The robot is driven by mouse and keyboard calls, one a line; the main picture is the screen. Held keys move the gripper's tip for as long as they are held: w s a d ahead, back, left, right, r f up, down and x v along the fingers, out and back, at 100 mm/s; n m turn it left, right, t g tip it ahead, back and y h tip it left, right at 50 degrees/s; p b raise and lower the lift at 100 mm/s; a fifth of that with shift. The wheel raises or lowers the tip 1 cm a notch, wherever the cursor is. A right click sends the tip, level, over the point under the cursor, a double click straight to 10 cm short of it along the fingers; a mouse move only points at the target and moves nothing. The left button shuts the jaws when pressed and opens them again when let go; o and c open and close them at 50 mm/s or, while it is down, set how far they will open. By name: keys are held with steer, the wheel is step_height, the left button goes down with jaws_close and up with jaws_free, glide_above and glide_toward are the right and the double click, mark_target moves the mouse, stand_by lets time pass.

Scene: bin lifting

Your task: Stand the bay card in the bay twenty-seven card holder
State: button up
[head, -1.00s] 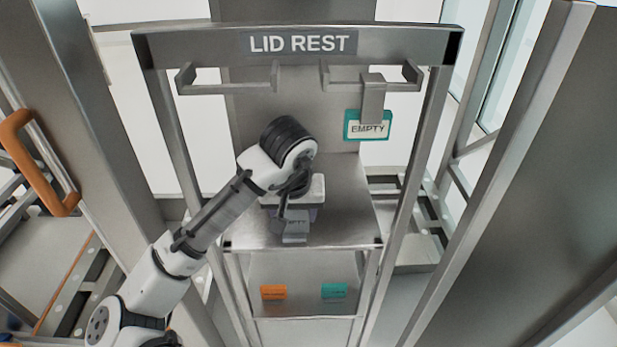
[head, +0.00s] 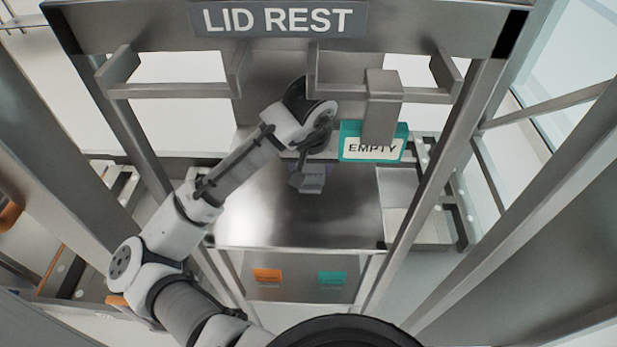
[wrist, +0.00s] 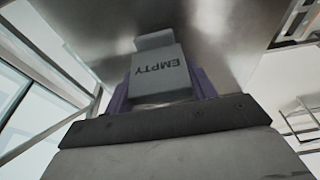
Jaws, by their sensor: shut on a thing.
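In the wrist view the card stands out beyond the dark jaw edge (wrist: 172,119). In the head view the same card (head: 312,184) shows small, below my wrist and above the metal shelf. A teal-framed EMPTY card (head: 355,157) hangs from a grey hook on the right arm of the lid rest. I cannot make out which part is the bay twenty-seven card holder.
The LID REST frame (head: 278,20) spans the top, with bracket arms (head: 180,91) below it. The metal shelf (head: 290,225) is bare at its front. An orange label (head: 267,275) and a teal label (head: 332,278) sit below it, too small to read. Posts flank both sides.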

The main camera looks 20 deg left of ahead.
mark_target(310, 182)
steer(key=shift+f+p, duration=0.4)
steer(key=shift+f, duration=2.55)
steer(key=shift+f, duration=0.15)
steer(key=o, duration=1)
